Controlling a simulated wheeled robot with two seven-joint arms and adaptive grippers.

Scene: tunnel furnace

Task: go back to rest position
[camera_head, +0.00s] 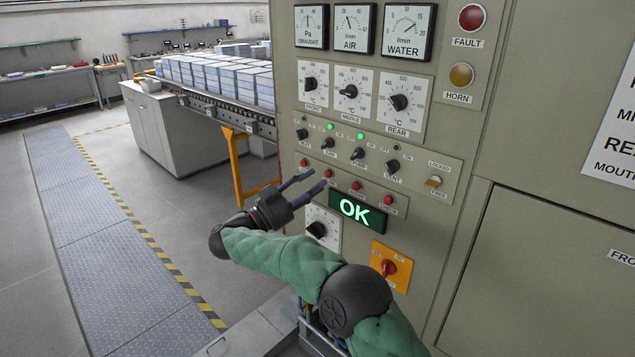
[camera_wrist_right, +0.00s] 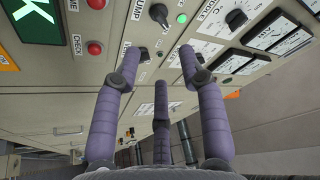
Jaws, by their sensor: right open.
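My right gripper (camera_head: 304,185) is in front of the lower left part of the beige control panel (camera_head: 450,120). Its fingers are spread, with nothing between them. In the right wrist view the open purple fingers (camera_wrist_right: 158,75) point toward the panel's knobs and red buttons. I cannot tell whether they touch the panel. My right arm, in a green sleeve, comes in from the bottom. My left gripper is not in view.
A lit green OK display (camera_head: 356,210) and an orange plate with a red switch (camera_head: 390,267) are close to my right forearm. A conveyor with stacked grey-blue blocks (camera_head: 215,75) runs behind. Open floor (camera_head: 130,200) with a yellow-black stripe lies to the left.

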